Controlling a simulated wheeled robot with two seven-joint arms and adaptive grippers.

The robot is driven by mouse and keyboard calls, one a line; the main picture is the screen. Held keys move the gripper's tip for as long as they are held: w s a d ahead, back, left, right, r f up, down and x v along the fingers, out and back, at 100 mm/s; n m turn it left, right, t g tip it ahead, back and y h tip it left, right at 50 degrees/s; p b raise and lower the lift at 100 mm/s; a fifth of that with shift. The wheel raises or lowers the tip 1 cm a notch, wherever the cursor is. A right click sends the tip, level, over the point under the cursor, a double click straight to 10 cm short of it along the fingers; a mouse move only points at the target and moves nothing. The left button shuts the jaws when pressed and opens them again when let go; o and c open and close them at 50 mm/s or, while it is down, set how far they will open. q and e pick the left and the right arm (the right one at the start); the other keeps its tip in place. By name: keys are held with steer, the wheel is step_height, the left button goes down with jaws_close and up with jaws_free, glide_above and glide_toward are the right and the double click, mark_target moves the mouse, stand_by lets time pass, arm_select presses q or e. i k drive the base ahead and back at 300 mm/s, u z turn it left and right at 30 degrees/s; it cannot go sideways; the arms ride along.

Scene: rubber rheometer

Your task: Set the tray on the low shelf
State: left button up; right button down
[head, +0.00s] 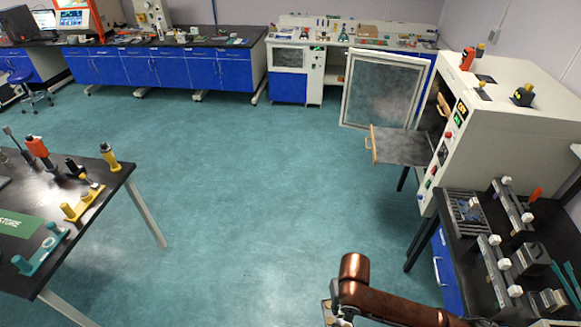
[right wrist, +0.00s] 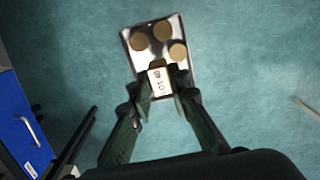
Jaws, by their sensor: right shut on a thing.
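The tray (right wrist: 157,51) is a small metal tray with three round tan discs on it and a white label tab reading "LOT" and a code. My right gripper (right wrist: 161,82) is shut on the tab and holds the tray above the green floor. In the head view, the copper-coloured right arm comes in at the bottom edge, where the gripper and tray are mostly cut off. A dark low shelf (head: 404,147) with a brass handle is pulled out of the white oven (head: 493,118). Another handle shows higher in the oven opening. My left gripper is not in view.
The oven door (head: 384,90) stands open behind the pulled-out shelf. A black bench (head: 462,268) with fixtures is at the right, and its blue drawer front (right wrist: 22,128) shows in the wrist view. A black table (head: 95,215) with tools is at the left. The middle floor is clear.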

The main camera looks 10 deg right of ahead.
mark_target(386, 136)
steer(key=i, duration=1.75)
steer(key=z, duration=0.4)
steer(key=i, duration=1.7)
steer(key=z, duration=0.9)
steer(key=i, duration=1.4)
steer(key=z, duration=0.5)
